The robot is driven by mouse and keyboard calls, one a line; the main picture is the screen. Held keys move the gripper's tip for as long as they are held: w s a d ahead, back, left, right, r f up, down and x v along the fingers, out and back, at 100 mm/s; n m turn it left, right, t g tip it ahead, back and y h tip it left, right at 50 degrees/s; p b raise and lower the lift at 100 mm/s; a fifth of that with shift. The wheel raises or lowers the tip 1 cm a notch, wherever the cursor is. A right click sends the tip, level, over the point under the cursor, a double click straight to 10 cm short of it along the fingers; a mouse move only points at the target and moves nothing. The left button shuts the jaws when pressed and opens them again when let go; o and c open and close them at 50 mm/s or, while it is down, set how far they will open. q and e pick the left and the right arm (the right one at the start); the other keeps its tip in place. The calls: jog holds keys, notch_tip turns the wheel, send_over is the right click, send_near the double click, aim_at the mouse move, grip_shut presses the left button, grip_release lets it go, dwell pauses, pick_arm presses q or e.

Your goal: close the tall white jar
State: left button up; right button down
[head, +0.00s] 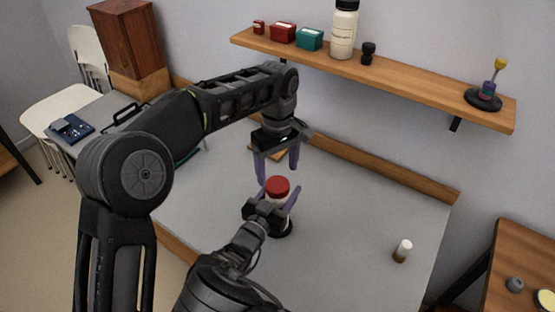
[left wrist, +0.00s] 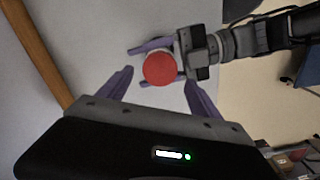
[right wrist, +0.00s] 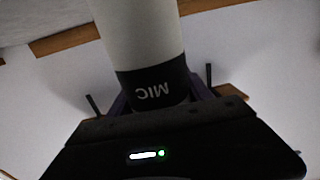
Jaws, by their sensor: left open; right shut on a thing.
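The tall white jar (head: 275,203) stands on the grey table with a round red lid (head: 277,185) on its top. I cannot tell whether the lid is tight. My right gripper (head: 274,199) is shut around the jar's body. In the right wrist view the jar (right wrist: 140,35) fills the upper middle, with a black band reading "MIC" upside down; the lid is out of sight there. My left gripper (head: 277,170) is open and empty, pointing down just above the lid. In the left wrist view the lid (left wrist: 159,69) lies between the spread fingers, seen from above.
A small white bottle with a brown base (head: 402,250) stands at the table's right. The wall shelf (head: 420,94) above holds small boxes, a white bottle (head: 344,30) and a ring stand (head: 484,98). A wooden ledge edges the table's back. The table's middle right is clear.

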aim_at(277, 184)
pick_arm(q)
jog(key=shift+f, duration=2.3)
